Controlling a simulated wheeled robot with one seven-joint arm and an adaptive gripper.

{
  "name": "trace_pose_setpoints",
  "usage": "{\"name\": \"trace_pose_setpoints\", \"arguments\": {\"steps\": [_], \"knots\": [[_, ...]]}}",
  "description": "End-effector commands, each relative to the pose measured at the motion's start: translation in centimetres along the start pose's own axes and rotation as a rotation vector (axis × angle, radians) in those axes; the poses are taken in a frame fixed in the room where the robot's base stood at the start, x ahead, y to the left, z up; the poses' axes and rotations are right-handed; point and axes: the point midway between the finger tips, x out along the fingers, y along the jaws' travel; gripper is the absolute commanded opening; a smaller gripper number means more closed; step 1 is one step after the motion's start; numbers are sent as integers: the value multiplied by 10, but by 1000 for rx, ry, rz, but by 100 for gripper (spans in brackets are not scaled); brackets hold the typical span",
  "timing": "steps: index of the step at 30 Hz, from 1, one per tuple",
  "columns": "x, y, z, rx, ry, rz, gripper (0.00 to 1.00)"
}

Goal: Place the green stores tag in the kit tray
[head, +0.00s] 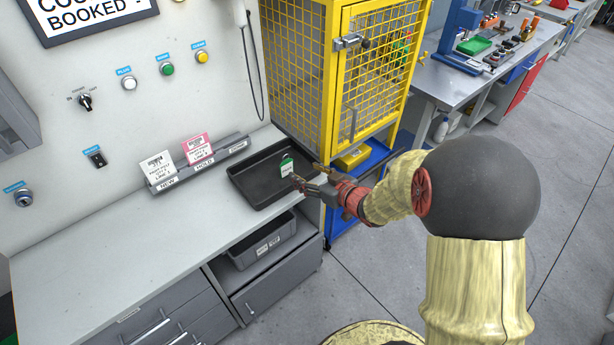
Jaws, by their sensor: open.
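The green stores tag (287,167), green at the top with a white lower part, shows inside the outline of the black kit tray (241,182). Its lower edge is close to my fingertips. I cannot tell whether it rests on the tray floor or leans. My gripper (304,173) is open over the tray's right side, its fingers pointing left toward the tag. I cannot tell whether a finger touches the tag. The tray sits on the grey bench top, and my gripper covers part of its right rim.
A rack (197,163) left of the tray holds a white card (158,170) and a pink card (196,149). A yellow mesh cage (370,75) stands behind the tray on the right. A grey bin (262,243) sits below the bench top. The bench's left part is clear.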

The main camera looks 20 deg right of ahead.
Motion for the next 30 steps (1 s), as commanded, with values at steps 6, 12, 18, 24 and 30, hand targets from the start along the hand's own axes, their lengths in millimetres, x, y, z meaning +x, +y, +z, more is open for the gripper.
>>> {"name": "trace_pose_setpoints", "arguments": {"steps": [6,12,18,24,30], "knots": [[-22,23,-49,-60,-88,161,58],[-88,26,-97,-46,-253,353,58],[-176,-19,-109,52,-434,410,58],[-258,-91,-92,150,-606,326,58],[-301,-137,-76,192,-701,236,58]]}}
